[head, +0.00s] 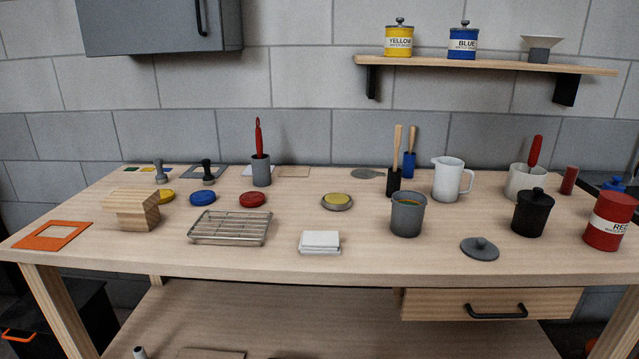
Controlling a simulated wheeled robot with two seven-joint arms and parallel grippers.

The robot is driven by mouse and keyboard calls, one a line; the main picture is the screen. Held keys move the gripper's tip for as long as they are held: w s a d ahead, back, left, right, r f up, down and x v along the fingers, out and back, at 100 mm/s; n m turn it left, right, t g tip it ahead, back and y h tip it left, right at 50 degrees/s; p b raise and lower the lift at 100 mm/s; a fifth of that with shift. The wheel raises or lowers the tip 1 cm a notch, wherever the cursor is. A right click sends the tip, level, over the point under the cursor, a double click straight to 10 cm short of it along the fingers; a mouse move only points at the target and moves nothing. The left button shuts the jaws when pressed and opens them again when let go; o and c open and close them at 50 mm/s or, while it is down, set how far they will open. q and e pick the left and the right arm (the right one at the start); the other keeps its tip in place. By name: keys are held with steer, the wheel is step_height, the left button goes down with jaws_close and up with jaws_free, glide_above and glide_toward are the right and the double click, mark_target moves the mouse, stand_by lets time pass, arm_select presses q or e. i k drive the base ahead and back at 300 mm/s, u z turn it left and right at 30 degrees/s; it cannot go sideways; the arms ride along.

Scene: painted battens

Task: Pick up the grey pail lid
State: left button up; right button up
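The grey pail lid (480,250) is a flat round dark-grey disc with a small knob on top. It lies knob up on the workbench (330,262), near its front edge, right of the middle. The grey pail (407,217) stands open and upright to the left of the lid and a little farther back, with something coloured inside. The lid and pail are apart. Neither of my grippers shows in the head view.
A black lidded pot (532,215) stands behind and right of the lid, and a red can (606,222) farther right. A white jug (447,180) is behind. White folded cloths (320,241) and a wire rack (230,228) lie left. The bench around the lid is clear.

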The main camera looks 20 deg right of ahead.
mark_target(478, 249)
steer(key=z, duration=1.35)
